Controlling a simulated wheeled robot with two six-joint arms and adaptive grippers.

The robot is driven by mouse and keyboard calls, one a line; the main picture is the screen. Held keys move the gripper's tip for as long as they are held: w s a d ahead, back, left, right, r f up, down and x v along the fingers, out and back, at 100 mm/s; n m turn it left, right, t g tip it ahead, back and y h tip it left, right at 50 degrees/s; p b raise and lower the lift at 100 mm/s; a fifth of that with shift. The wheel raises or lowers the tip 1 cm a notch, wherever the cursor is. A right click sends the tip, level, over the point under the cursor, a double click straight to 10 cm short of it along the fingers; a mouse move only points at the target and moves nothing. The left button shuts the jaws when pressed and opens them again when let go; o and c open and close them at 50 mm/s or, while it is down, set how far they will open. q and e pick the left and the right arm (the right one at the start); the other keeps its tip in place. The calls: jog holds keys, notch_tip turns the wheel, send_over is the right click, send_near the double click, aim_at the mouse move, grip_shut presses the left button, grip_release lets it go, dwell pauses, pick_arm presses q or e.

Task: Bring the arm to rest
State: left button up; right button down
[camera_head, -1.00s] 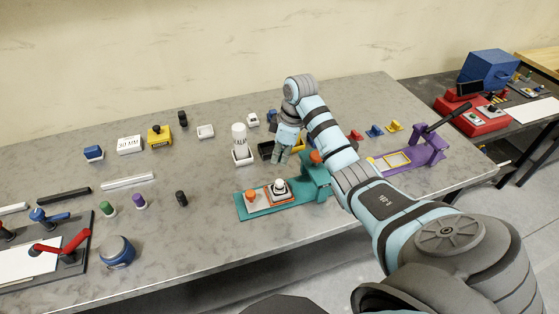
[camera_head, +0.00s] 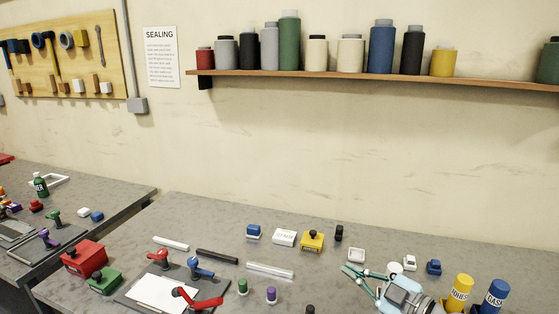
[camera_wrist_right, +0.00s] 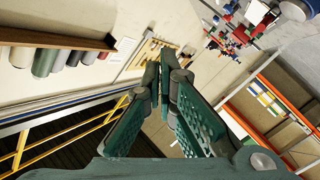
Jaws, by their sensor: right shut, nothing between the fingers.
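My right gripper (camera_head: 360,279) shows at the bottom right of the head view, pointing left, with pale blue arm links behind it. It overlaps the front part of the grey table (camera_head: 205,216) in the picture; its height above the top is hard to judge. In the right wrist view the green fingers (camera_wrist_right: 167,68) come together at their tips, with nothing held between them. My left gripper is in neither current view.
Stamps and a clipboard (camera_head: 163,292) with red handles lie further left. A shelf (camera_head: 300,73) of bottles hangs on the wall.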

jog(key=s+d+r+m+t+h, duration=0.3)
jog(key=r+m+t, duration=0.2)
jog(key=t, duration=0.2)
jog(key=s+d+f+m+g+h, duration=0.4)
jog(key=s+d+f+m+h, duration=0.4)
jog(key=d+m+h, duration=0.5)
jog(key=s+a+f+g, duration=0.2)
jog(key=s+f+g, duration=0.5)
jog(key=f, duration=0.4)
jog(key=s+a+f+n+g+y, duration=0.2)
jog(key=s+a+f+g, duration=0.15)
jog(key=s, duration=0.45)
jog(key=s+a+f+n+g+y, duration=0.15)
jog(key=s+a+f, duration=0.25)
jog(key=s, duration=0.4)
notch_tip(320, 180, down, 24)
jog(key=s+d+g+b, duration=0.1)
jog(key=s+g+b, duration=0.1)
jog(key=b, duration=0.1)
jog(key=s+d+f+g+b, duration=0.1)
jog(key=s+f+b, duration=0.1)
jog(key=s+f, duration=1.2)
jog(key=shift+f+y+b, duration=0.3)
jog(key=shift+y+b, duration=0.05)
jog(key=shift+b, duration=0.05)
jog(key=shift+m, duration=0.25)
